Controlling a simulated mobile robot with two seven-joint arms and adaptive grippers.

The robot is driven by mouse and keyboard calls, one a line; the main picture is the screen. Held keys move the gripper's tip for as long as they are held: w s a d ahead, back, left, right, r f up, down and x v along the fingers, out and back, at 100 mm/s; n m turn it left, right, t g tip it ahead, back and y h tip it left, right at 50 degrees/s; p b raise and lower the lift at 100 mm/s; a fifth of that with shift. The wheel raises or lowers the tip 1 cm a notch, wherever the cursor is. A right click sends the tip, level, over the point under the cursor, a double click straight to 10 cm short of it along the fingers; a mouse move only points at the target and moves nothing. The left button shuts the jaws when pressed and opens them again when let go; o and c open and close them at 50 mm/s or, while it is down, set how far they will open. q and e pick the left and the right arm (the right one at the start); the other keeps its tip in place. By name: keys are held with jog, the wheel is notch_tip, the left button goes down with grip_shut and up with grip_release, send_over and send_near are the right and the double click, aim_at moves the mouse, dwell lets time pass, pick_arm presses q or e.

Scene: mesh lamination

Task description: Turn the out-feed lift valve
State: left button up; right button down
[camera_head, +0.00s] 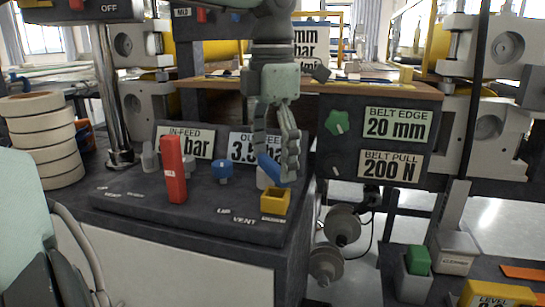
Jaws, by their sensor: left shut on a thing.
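My left gripper (290,174) reaches down from the top onto the dark valve panel (130,200). Its fingers are closed on a blue lever (268,168), which stands on a pale base at the panel's right side. The fingers hide part of the lever. The out-feed sign (240,148), reading 3.5 bar, is partly covered by the gripper. Labels UP and VENT (244,220) lie in front of the lever. My right gripper is not in view.
A red upright lever (174,170) and a blue knob (222,170) stand left of the gripper. A yellow open block (275,202) sits close in front of it. A green knob (338,122) is on the panel to the right. Stacked rolls (45,140) stand at left.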

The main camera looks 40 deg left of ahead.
aim_at(273, 162)
pick_arm(q)
jog(key=o, duration=1.6)
jog(key=shift+r, duration=0.1)
notch_tip(273, 162, up, 12)
jog(key=shift+f, duration=0.1)
jog(key=shift+d, duration=0.1)
